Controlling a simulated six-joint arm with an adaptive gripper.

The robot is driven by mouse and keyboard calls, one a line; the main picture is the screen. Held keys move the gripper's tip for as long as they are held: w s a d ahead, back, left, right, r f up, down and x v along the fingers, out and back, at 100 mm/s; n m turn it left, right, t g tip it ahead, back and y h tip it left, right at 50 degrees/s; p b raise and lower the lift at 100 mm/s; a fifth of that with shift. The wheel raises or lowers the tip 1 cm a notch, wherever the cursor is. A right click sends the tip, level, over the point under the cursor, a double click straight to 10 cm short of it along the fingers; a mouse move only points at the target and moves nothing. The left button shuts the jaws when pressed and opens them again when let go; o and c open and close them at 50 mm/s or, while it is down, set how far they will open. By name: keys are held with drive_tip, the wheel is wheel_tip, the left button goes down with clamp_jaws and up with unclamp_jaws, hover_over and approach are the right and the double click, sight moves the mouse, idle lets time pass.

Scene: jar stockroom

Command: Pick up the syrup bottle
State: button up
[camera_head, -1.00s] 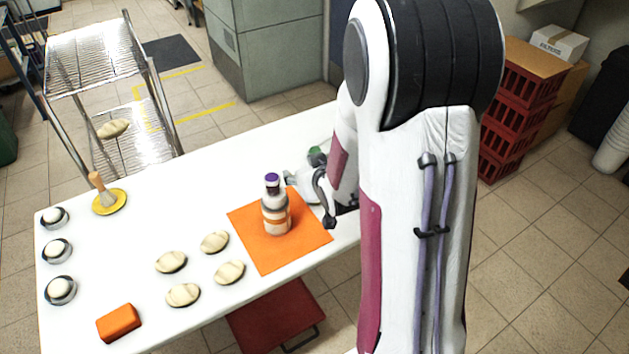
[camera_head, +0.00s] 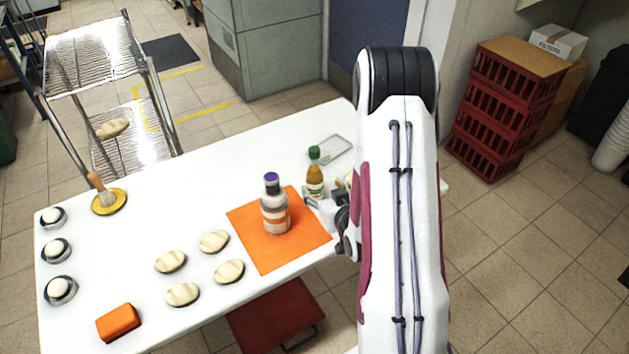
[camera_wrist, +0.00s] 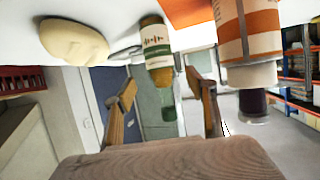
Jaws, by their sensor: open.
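An amber bottle (camera_head: 315,181) with a green cap and pale label stands upright on the white table, just behind the orange mat. A pale bottle (camera_head: 275,216) with a purple cap and orange-banded label stands on the mat. I cannot read which label says syrup. My gripper (camera_head: 322,212) is low at the mat's right edge, right of the pale bottle and in front of the amber one. In the upside-down wrist view my open gripper (camera_wrist: 157,88) has the amber bottle (camera_wrist: 157,48) showing between its fingers, with nothing held. The pale bottle (camera_wrist: 250,35) is beside the right finger.
The orange mat (camera_head: 262,252) lies under the pale bottle. Several bread rolls (camera_head: 183,294) lie to its left. A small wire tray (camera_head: 335,150) is behind the amber bottle. A bread-like piece (camera_wrist: 73,40) is close by in the wrist view. The table's back middle is clear.

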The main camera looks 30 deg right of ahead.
sight(318, 183)
drive_tip(key=shift+w+d+f, duration=0.1)
drive_tip(key=shift+f, duration=0.05)
idle(0.3)
drive_tip(key=shift+x, duration=1.15)
drive_tip(key=shift+w, duration=0.1)
drive_tip(key=shift+x, duration=2.5)
drive_tip(key=shift+f, duration=0.1)
clamp_jaws()
